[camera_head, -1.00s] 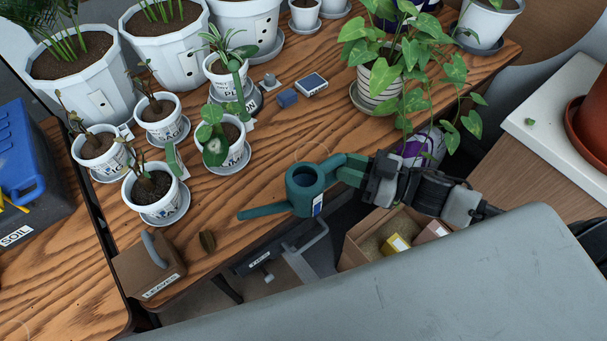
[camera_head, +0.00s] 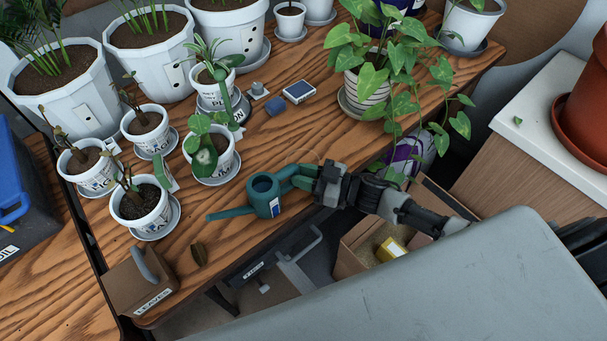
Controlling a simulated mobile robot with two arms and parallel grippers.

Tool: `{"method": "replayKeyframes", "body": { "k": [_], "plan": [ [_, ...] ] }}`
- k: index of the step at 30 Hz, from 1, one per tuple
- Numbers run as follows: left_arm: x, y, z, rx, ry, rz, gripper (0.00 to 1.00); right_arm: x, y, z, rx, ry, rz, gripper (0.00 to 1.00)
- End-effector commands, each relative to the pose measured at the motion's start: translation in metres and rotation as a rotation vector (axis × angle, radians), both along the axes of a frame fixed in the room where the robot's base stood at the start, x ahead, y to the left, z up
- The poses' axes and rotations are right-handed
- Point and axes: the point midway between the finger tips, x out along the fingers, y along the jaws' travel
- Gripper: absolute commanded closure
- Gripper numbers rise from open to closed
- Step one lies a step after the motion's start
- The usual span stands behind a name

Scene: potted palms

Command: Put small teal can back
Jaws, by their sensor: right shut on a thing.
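The small teal watering can (camera_head: 262,197) is at the front edge of the wooden table, upright, with its spout pointing left and a small label on its side. My right gripper (camera_head: 312,178) comes in from the right and is shut on the can's handle, which is partly hidden by the fingers. The can is over or on the table near its edge; I cannot tell whether its base touches the wood. My left gripper is not in view.
Several potted plants crowd the table (camera_head: 215,252) left and back. A trailing vine pot (camera_head: 366,92) stands behind my right gripper. The brown LEAVES box (camera_head: 137,284) is at front left. Below the edge are an open box (camera_head: 362,247) and clamp. Bare wood lies behind the can.

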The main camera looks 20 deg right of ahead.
Motion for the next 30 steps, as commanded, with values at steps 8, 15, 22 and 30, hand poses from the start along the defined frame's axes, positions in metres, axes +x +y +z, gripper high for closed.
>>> {"method": "replayKeyframes", "body": {
  "k": [8,15,22,30],
  "plan": [
    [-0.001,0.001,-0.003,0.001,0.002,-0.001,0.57,0.000,0.000,-0.002,0.002,0.000,0.000,1.00],
    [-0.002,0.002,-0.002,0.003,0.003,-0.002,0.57,0.000,0.000,-0.002,0.001,0.001,0.000,0.50],
    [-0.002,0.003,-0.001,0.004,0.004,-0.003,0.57,0.000,0.000,0.000,0.001,-0.001,0.000,0.50],
    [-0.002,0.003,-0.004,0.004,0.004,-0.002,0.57,-0.023,-0.028,-0.001,-0.003,0.002,0.001,0.50]
  ]
}}
